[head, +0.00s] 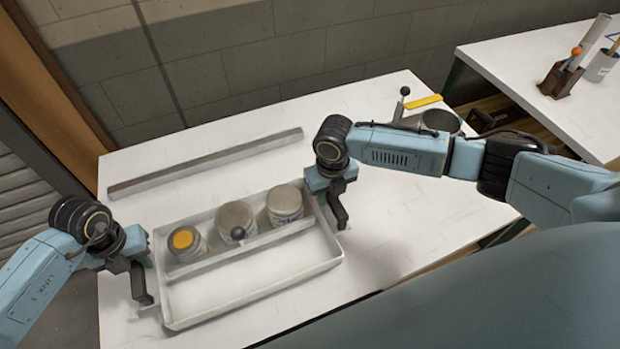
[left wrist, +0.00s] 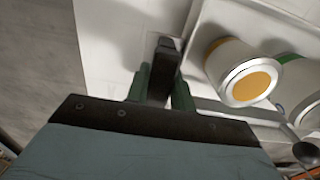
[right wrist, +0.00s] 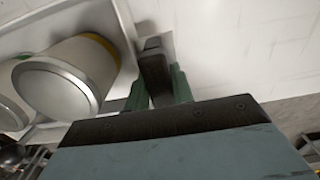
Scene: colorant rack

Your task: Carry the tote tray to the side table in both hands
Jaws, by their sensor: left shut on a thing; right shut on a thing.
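The tote tray (head: 250,290) is a shallow pale tray with a dark upright handle at each short end. It is level over the large white table; I cannot tell whether it touches it. Three cans stand in its rear part: one with an orange lid (head: 184,242) and two with grey lids (head: 235,220) (head: 284,203). My left gripper (head: 138,268) is shut on the left handle, which shows between green fingers in the left wrist view (left wrist: 162,75). My right gripper (head: 333,192) is shut on the right handle, seen in the right wrist view (right wrist: 155,75).
A long grey rail (head: 205,163) lies behind the tray on the white table (head: 255,115). A grey metal container (head: 440,122) and a yellow piece (head: 423,101) are at its back right. Another white-topped table (head: 535,60) at upper right holds a brown holder (head: 561,80) and a cup (head: 601,66).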

